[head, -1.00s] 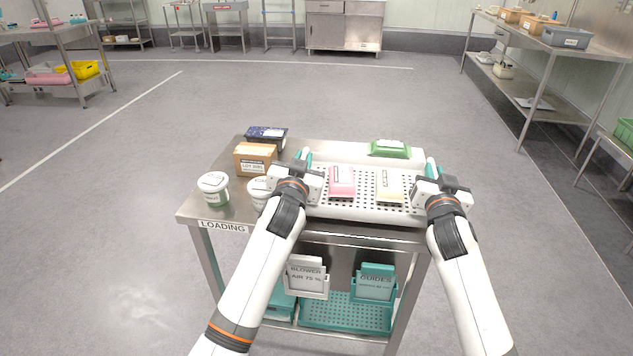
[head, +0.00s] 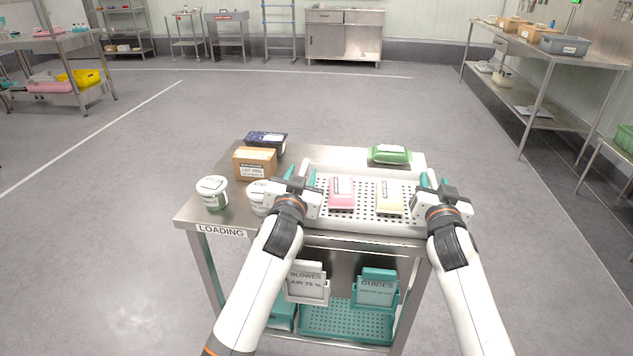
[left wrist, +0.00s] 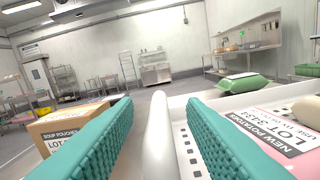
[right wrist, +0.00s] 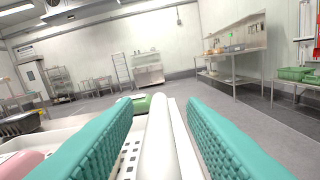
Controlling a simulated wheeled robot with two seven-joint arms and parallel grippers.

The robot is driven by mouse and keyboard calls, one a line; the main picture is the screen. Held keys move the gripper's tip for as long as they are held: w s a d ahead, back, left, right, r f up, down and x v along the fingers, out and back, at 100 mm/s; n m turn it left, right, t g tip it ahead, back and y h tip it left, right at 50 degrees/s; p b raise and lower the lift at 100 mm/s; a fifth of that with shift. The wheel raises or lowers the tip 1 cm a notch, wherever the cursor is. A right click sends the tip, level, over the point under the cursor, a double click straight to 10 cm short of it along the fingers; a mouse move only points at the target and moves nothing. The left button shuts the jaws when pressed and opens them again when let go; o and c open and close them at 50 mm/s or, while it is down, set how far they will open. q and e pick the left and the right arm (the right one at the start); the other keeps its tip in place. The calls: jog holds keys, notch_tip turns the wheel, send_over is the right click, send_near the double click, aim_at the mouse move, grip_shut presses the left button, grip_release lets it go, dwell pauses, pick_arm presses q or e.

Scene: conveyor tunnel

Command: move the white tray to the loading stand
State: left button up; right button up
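The white perforated tray (head: 368,222) rests on the steel stand (head: 240,207) labelled LOADING. A pink pouch (head: 341,190) and a cream pouch (head: 389,197) lie in it. My left gripper (head: 301,175) is at the tray's left end, my right gripper (head: 433,180) at its right end. In the left wrist view the tray's wall (left wrist: 160,140) runs between the two teal fingers, with gaps beside it. The right wrist view shows the opposite wall (right wrist: 159,140) between spread fingers in the same way. Both grippers look open around the walls.
A brown carton (head: 255,163), a dark pack (head: 267,142) and white tubs (head: 212,192) stand left of the tray. A green pouch (head: 390,154) lies behind it. Below is a shelf with a teal perforated tray (head: 345,320). The floor around is clear.

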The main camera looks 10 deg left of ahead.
pick_arm(q)
jog(key=s, duration=0.9)
jog(key=shift+s+d, duration=0.1)
jog(key=shift+s, duration=0.05)
pick_arm(e)
jog(key=shift+s, duration=0.15)
pick_arm(q)
jog(key=shift+s, duration=0.4)
pick_arm(e)
jog(key=s, duration=1.2)
jog(key=shift+d, duration=0.15)
